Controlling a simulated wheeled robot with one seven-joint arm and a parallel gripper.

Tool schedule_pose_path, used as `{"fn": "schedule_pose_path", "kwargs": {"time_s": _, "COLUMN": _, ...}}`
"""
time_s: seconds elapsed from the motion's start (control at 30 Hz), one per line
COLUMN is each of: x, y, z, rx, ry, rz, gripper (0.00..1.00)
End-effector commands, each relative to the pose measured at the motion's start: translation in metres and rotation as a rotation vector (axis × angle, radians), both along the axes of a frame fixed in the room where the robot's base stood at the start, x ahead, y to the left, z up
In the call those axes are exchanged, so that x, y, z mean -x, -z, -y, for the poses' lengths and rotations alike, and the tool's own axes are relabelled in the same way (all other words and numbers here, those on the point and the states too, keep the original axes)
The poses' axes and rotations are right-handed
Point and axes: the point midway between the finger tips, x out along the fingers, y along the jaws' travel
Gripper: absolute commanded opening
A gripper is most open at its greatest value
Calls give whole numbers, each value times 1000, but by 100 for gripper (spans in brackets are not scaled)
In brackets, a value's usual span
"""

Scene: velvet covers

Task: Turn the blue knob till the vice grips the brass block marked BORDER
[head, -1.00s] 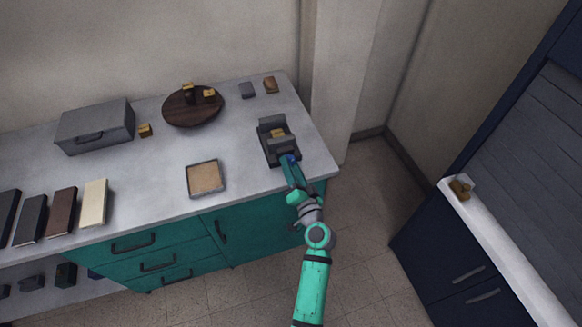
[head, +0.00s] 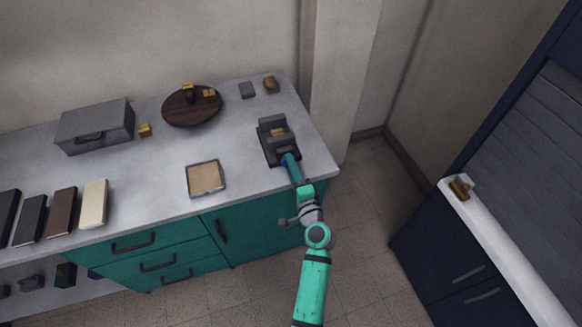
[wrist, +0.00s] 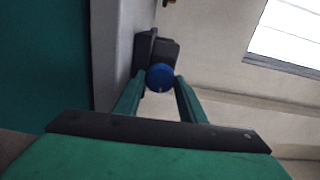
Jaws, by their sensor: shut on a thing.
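The dark grey vice (head: 268,149) stands on the bench top near its right end. The brass block (head: 278,132) sits between the vice's jaws; its marking is too small to read, and I cannot tell whether both jaws touch it. The blue knob (wrist: 160,77) is at the vice's near end and shows between my fingers in the wrist view. My gripper (head: 288,159) is shut on the blue knob, with one finger on each side. In the head view the knob is mostly hidden by the gripper. The vice body (wrist: 157,52) shows behind the knob in the wrist view.
A cork-lined tray (head: 206,178) lies left of the vice. A dark round stand (head: 178,112) carries brass blocks. A grey box (head: 95,127), a loose brass block (head: 144,130) and several books are farther left. A white ledge (head: 480,220) is at right.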

Motion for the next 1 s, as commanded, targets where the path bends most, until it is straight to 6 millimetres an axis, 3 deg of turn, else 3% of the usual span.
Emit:
{"fn": "schedule_pose_path", "kwargs": {"time_s": 0.5, "x": 0, "y": -1, "z": 0, "rx": -16, "ry": 0, "rz": -4, "gripper": 15}}
{"fn": "schedule_pose_path", "kwargs": {"time_s": 0.53, "x": 0, "y": -1, "z": 0, "rx": -16, "ry": 0, "rz": -4, "gripper": 44}}
{"fn": "schedule_pose_path", "kwargs": {"time_s": 0.6, "x": 0, "y": 0, "z": 0, "rx": -16, "ry": 0, "rz": -4, "gripper": 56}}
{"fn": "schedule_pose_path", "kwargs": {"time_s": 1.0, "x": 0, "y": 0, "z": 0, "rx": 16, "ry": 0, "rz": 4, "gripper": 56}}
